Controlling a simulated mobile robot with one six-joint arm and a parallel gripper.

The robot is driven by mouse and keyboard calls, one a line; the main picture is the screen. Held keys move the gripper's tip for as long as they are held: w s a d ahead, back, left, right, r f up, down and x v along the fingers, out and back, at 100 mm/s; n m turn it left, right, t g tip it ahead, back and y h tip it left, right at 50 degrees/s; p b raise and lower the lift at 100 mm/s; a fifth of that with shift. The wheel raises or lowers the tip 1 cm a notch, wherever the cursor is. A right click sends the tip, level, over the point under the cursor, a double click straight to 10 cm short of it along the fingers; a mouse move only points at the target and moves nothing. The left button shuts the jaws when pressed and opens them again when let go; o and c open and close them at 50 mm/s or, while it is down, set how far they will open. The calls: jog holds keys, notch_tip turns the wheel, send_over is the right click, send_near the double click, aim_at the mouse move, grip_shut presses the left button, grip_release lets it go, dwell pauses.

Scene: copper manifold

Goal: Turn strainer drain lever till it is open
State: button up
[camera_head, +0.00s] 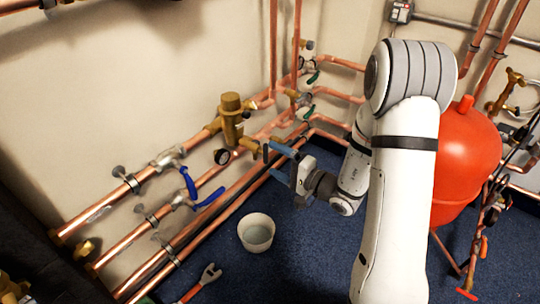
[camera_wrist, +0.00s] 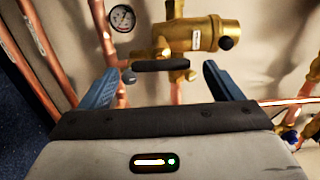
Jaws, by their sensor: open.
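A brass valve body, apparently the strainer (camera_head: 232,118), sits on the copper pipes along the wall; it also shows at the top of the wrist view (camera_wrist: 200,36). A short black lever (camera_wrist: 160,65) lies crosswise below it in the wrist view, on a small brass fitting. I take it for the drain lever; in the head view it shows as a small dark upright piece (camera_head: 265,152). My gripper (camera_head: 275,162) is open and empty. In the wrist view its blue fingers (camera_wrist: 160,70) stand either side of the lever, with gaps; contact is not visible.
A round gauge (camera_head: 222,156) is beside the brass body. Blue-handled valves (camera_head: 188,182) are on the pipes to the left. A white bucket (camera_head: 256,232) and a red-handled wrench (camera_head: 200,284) are on the blue floor. A red tank (camera_head: 466,160) stands at right.

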jog(key=shift+p+v, duration=0.4)
jog(key=shift+v, duration=2)
jog(key=s+a+r+n+g+h+p, duration=0.1)
jog(key=s+a+r+n+g+p, duration=0.1)
jog(key=s+r+g+p, duration=0.45)
jog(key=s+a+r+n+g+p, duration=0.2)
jog(key=s+r+n+p, duration=0.15)
jog(key=r+p, duration=0.45)
jog(key=s+a+r+n+g+h+p, duration=0.1)
jog(key=s+r+g+p, duration=0.35)
jog(key=r, duration=0.55)
jog(key=s+d+r+t+h+p, duration=0.2)
jog(key=d+r+h+p, duration=0.4)
jog(key=r+p, duration=0.3)
jog(key=s+d+r+t+h+p, duration=0.2)
jog(key=d+r+h+p, duration=0.4)
jog(key=r+p, duration=0.4)
notch_tip(320, 180, up, 5)
jog(key=shift+s+d+r+n+t, duration=0.15)
jog(key=shift+s+d+n+t, duration=0.15)
jog(key=shift+s+d+n, duration=0.25)
jog(key=shift+d, duration=0.1)
jog(key=shift+c, duration=0.5)
